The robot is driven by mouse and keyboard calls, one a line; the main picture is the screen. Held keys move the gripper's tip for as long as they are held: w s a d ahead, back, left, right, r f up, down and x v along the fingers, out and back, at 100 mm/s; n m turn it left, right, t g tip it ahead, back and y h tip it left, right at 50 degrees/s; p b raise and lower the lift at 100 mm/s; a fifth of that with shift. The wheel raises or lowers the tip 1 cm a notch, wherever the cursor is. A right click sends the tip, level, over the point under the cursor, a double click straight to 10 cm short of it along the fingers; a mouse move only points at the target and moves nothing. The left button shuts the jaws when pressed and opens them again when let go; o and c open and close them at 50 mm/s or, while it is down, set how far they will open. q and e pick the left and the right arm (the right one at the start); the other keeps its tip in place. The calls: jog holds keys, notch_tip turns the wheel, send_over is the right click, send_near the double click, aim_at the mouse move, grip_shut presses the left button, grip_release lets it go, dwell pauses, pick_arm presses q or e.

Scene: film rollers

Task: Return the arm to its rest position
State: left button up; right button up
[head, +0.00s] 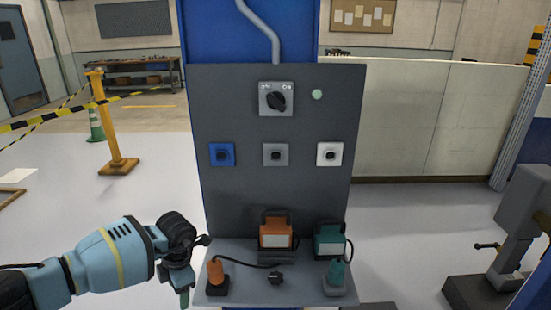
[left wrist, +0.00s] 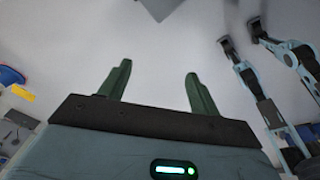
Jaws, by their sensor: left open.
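My left arm (head: 105,260), light blue and black, reaches in from the left in the head view. Its gripper (head: 184,298) hangs with fingertips down, just left of the shelf's front left corner. In the left wrist view the two green fingers (left wrist: 158,75) stand apart with nothing between them, over pale floor. My right gripper does not show in the head view. Light blue and black links show at the right of the left wrist view, with no gripper clearly seen on them.
A dark panel (head: 220,110) carries a rotary switch (head: 276,99) and blue, grey and white sockets. Its shelf (head: 240,297) holds an orange device (head: 276,235), a teal device (head: 328,242) and corded pieces. A yellow barrier post (head: 108,125) stands left.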

pick_arm(q)
jog(key=a+n, duration=0.1)
jog(key=a, duration=0.6)
jog(key=s+d+f+n+g+h, duration=0.1)
jog(key=s+d+f+h, duration=0.3)
jog(key=d, duration=0.3)
jog(key=s+d+f+g+h, duration=0.1)
jog(key=s+d+f+h, duration=0.3)
jog(key=d, duration=0.4)
jog(key=s+d+r+n+t+h, duration=0.1)
jog(key=s+d+n+t+h, duration=0.3)
jog(key=s+d+n+h, duration=0.5)
jog(key=s+a+f+n+t+y, duration=0.2)
jog(key=s+a+f+n+y, duration=0.15)
jog(key=s+a+n, duration=0.4)
jog(key=s+a+f+n+t+y, duration=0.25)
jog(key=s+a+n+y, duration=0.25)
jog(key=a+n, duration=0.45)
jog(key=s+a+f+n+t+y, duration=0.2)
jog(key=s+a+f+n+y, duration=0.35)
jog(key=n, duration=0.55)
jog(key=s+d+r+n, duration=0.1)
jog(key=d+r+n, duration=0.1)
jog(key=d+n, duration=0.3)
jog(key=d, duration=0.4)
jog(key=shift+d+r+n+t+h+p, duration=0.2)
jog(key=shift+d+n+t+h+p, duration=0.1)
jog(key=shift+d+t+h, duration=0.1)
